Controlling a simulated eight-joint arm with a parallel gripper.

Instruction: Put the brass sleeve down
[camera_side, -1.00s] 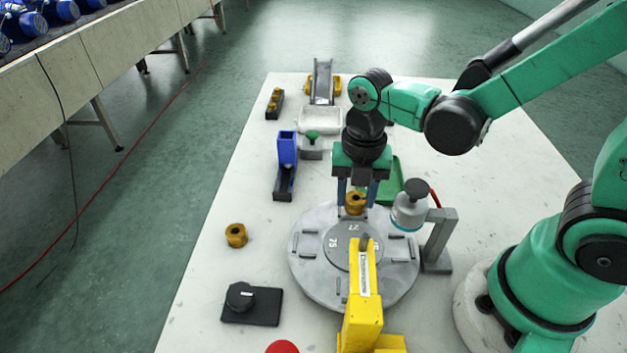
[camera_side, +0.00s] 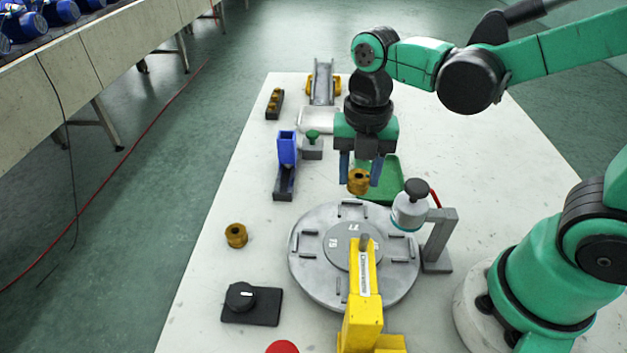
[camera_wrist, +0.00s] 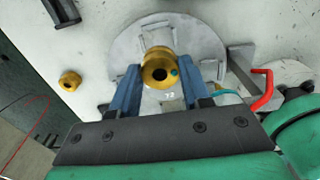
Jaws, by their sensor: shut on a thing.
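My gripper (camera_side: 359,176) points down with its blue fingers on both sides of a brass sleeve (camera_side: 358,182). It is shut on this sleeve and holds it in the air, over the far part of the round grey turntable (camera_side: 303,268) in the side view. In the wrist view the held sleeve (camera_wrist: 158,68) sits between the fingertips (camera_wrist: 160,80), its dark bore facing the camera and a small teal spot on its rim. A second brass sleeve (camera_side: 236,235) stands on the table left of the turntable. It also shows in the wrist view (camera_wrist: 70,81).
A yellow arm-like fixture (camera_side: 362,318) reaches over the turntable from the front. A white-and-grey bottle-shaped unit (camera_side: 410,208) on a grey stand (camera_side: 440,245) is at its right. A blue holder (camera_side: 287,150), a green tray (camera_side: 392,172) and a black knob box (camera_side: 252,305) stand around.

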